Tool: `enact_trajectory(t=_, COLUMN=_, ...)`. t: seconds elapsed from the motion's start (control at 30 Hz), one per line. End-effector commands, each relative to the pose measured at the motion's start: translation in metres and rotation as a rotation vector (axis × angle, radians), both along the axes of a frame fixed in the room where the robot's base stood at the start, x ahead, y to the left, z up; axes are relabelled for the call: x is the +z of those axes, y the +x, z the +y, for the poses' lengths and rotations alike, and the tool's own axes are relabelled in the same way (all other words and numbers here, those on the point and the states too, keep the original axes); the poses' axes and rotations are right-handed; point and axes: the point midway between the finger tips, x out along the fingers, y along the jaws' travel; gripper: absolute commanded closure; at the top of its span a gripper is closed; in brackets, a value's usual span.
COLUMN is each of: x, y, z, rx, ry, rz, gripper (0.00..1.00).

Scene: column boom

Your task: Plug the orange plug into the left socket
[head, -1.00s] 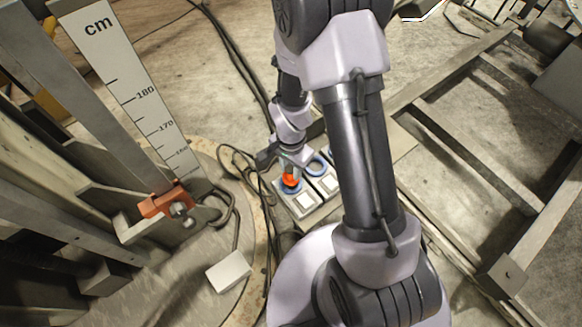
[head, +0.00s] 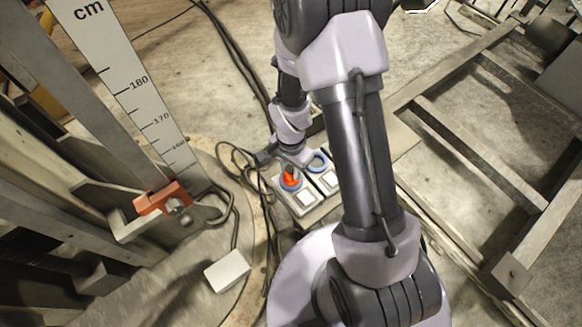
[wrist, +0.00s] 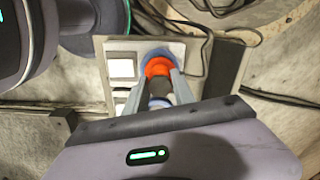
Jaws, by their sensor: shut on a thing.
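The orange plug (head: 291,178) is at the left socket (head: 288,187), whose blue ring surrounds it in the head view. In the wrist view the plug (wrist: 158,67) is between the fingertips, inside the blue-rimmed socket. My gripper (wrist: 160,82) is shut on the plug. How deep the plug sits cannot be told. The second socket (head: 318,162), with a blue ring, is to the right and looks empty. Both sockets are on a panel with white square switches (head: 305,198).
A measuring board marked in cm (head: 130,85) and metal posts stand at left. An orange clamp (head: 162,198) is on the frame there. A white block (head: 227,271) lies on the floor. Cables run beside the panel, and a metal frame (head: 470,180) lies at right.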

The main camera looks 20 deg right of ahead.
Motion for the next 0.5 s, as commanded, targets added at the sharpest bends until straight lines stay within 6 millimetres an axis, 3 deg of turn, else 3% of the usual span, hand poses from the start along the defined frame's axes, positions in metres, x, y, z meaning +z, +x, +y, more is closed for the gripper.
enact_trajectory(t=0.47, x=-0.0021, y=0.0000, z=0.0000, rx=0.000, ry=0.000, rz=0.000, gripper=1.00)
enact_trajectory(t=0.5, x=-0.0021, y=0.0000, z=0.0000, rx=0.000, ry=0.000, rz=0.000, gripper=0.66)
